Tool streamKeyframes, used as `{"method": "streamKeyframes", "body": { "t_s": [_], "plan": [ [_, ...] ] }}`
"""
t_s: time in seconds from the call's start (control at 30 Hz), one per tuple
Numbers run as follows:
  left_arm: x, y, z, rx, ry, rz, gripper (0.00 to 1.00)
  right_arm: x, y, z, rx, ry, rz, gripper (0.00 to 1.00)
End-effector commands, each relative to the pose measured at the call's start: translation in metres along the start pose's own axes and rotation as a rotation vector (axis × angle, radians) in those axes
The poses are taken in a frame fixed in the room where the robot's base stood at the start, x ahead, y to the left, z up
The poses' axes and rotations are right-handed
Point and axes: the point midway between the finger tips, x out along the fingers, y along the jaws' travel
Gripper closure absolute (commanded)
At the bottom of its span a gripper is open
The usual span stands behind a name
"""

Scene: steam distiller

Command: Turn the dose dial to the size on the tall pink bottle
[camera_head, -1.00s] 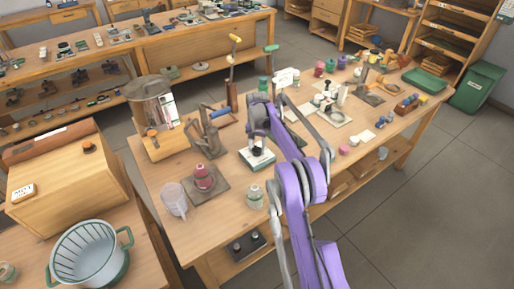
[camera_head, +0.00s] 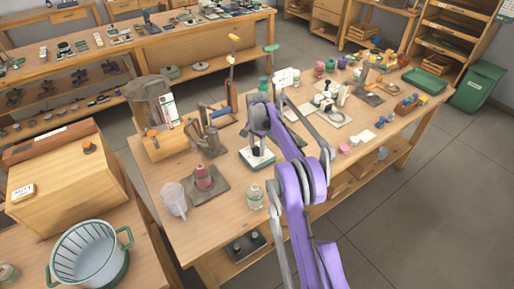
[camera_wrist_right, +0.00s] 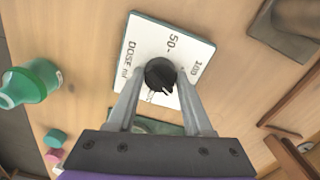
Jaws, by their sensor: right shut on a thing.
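The dose dial is a black knob (camera_wrist_right: 160,74) on a white plate with a green edge (camera_wrist_right: 143,31), marked "DOSE ml", "50" and "100"; a further mark is partly hidden. A pale line on the knob points toward the bottom right of the wrist view, away from the 50. My right gripper (camera_wrist_right: 162,82) is shut on the knob, one finger on each side. In the head view the dial plate (camera_head: 262,162) lies under my right gripper (camera_head: 258,149). Small pink containers (camera_head: 319,69) stand farther back; I cannot tell which is the tall pink bottle. My left gripper is out of view.
A clear jar (camera_head: 255,197), a pale jug (camera_head: 173,200) and a red-pink item on a dark plate (camera_head: 203,178) stand near the front left.

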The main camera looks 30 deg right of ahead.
Motion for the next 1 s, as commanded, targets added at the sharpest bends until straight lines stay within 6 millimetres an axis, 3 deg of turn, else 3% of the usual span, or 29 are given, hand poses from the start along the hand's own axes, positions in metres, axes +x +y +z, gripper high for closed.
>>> {"method": "streamKeyframes", "body": {
  "t_s": [0.17, 0.2, 0.37, 0.73, 1.0],
  "plan": [
    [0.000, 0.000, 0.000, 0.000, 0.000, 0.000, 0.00, -0.001, 0.000, 0.000, -0.001, 0.001, -0.001, 1.00],
    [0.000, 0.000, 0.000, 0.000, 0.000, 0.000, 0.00, -0.001, 0.000, 0.000, -0.001, 0.001, -0.001, 0.46],
    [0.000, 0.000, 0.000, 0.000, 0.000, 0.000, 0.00, 0.000, 0.000, 0.000, -0.001, 0.000, -0.001, 0.19],
    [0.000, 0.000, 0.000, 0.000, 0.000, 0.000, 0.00, -0.007, 0.000, 0.000, -0.001, 0.000, 0.000, 0.19],
    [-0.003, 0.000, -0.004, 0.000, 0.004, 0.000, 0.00, -0.057, 0.000, 0.000, -0.001, 0.000, -0.001, 0.19]
  ]
}}
